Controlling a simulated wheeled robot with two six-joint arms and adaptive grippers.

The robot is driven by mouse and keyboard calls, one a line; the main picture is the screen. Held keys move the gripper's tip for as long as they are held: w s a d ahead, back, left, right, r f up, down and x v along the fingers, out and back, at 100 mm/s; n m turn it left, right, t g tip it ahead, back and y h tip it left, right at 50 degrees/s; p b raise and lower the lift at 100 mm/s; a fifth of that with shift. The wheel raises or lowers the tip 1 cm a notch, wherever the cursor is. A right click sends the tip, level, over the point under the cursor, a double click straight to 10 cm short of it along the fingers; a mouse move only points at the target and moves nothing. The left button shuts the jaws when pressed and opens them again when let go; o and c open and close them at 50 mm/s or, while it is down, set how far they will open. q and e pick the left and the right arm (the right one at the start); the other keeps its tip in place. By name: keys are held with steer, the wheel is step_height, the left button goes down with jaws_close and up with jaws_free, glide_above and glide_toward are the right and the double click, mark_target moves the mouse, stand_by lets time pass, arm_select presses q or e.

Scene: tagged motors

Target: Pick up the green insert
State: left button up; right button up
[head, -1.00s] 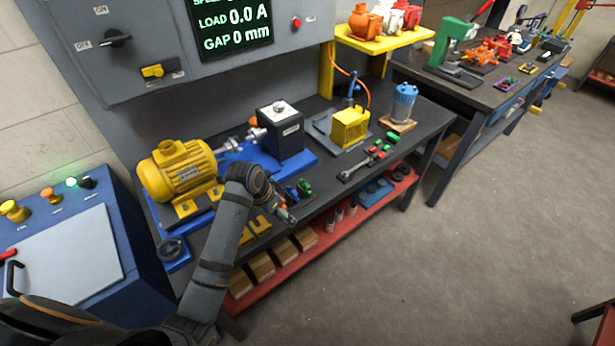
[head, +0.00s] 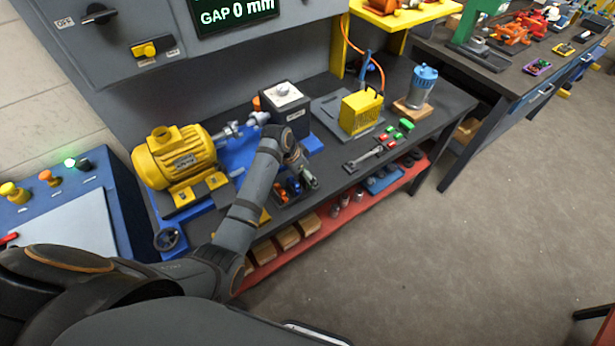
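My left arm reaches in from the left over the front of the bench. Its gripper (head: 309,181) is low over a small dark tray (head: 284,201) at the bench's front edge. In the tray I see an orange insert (head: 280,191) and a blue insert (head: 293,186). The green insert is not clearly visible; the gripper covers the right end of the tray. I cannot tell whether the fingers touch or hold anything. My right gripper is not in view.
A yellow motor (head: 175,157) and black unit (head: 286,108) stand on a blue base behind the arm. To the right are a wrench (head: 366,156), small red and green blocks (head: 397,137), a yellow box (head: 361,111) and a blue-topped pump (head: 421,86). A red shelf (head: 325,224) lies below.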

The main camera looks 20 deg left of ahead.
arm_select(q)
steer(key=shift+x, duration=1.1)
steer(key=shift+w+d+f, duration=0.1)
steer(key=shift+w+f, duration=0.15)
steer(key=shift+f, duration=0.4)
steer(key=shift+s, duration=0.1)
steer(key=c, duration=1.4)
steer(key=shift+o, duration=0.2)
step_height(320, 180, up, 8)
steer(key=p, duration=0.8)
steer(key=shift+f, duration=0.15)
steer(key=s+a, duration=0.2)
steer(key=s, duration=1.6)
steer(key=shift+a+f, duration=0.2)
steer(key=shift+f, duration=0.2)
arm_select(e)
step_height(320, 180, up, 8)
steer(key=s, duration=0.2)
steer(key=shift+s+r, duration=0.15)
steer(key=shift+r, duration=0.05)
